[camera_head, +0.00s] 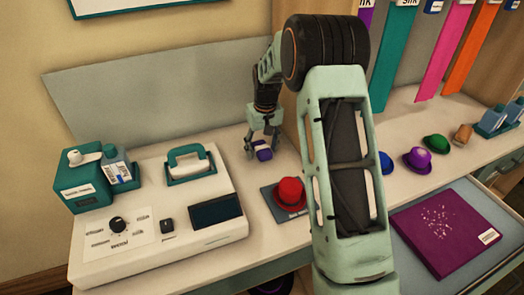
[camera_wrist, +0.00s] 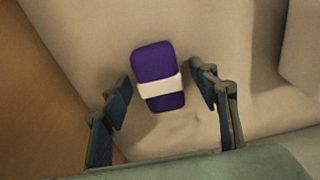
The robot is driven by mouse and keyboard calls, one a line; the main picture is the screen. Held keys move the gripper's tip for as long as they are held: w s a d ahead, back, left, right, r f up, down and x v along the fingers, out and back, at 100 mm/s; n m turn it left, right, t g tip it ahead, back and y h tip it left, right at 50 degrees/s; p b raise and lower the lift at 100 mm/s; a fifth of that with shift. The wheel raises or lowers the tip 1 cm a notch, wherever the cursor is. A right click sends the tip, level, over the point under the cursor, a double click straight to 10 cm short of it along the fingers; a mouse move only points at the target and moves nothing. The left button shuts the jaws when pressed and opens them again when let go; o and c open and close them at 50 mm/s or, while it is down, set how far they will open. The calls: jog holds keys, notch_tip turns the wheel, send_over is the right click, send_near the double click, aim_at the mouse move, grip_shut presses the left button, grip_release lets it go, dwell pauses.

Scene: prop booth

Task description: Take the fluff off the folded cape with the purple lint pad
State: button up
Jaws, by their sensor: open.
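The purple lint pad (camera_wrist: 152,62), with a white band across it, lies on the pale counter between my open fingertips in the wrist view. In the head view the pad (camera_head: 264,154) shows just below my gripper (camera_head: 263,147). In the wrist view my gripper (camera_wrist: 163,82) has a finger on each side of the pad, with a gap on both sides. The folded cape (camera_head: 443,232) is a flat purple square with a white label. It lies in an open drawer at the lower right, with pale fluff (camera_head: 435,221) scattered over its upper left area.
Colored ribbons hang behind. My arm hides part of the counter.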

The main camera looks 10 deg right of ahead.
aim_at(262, 147)
jog(key=c, duration=1.2)
jog(key=shift+c, duration=0.2)
notch_tip(262, 147, up, 10)
jog(key=p, duration=0.1)
jog(key=shift+r, duration=0.25)
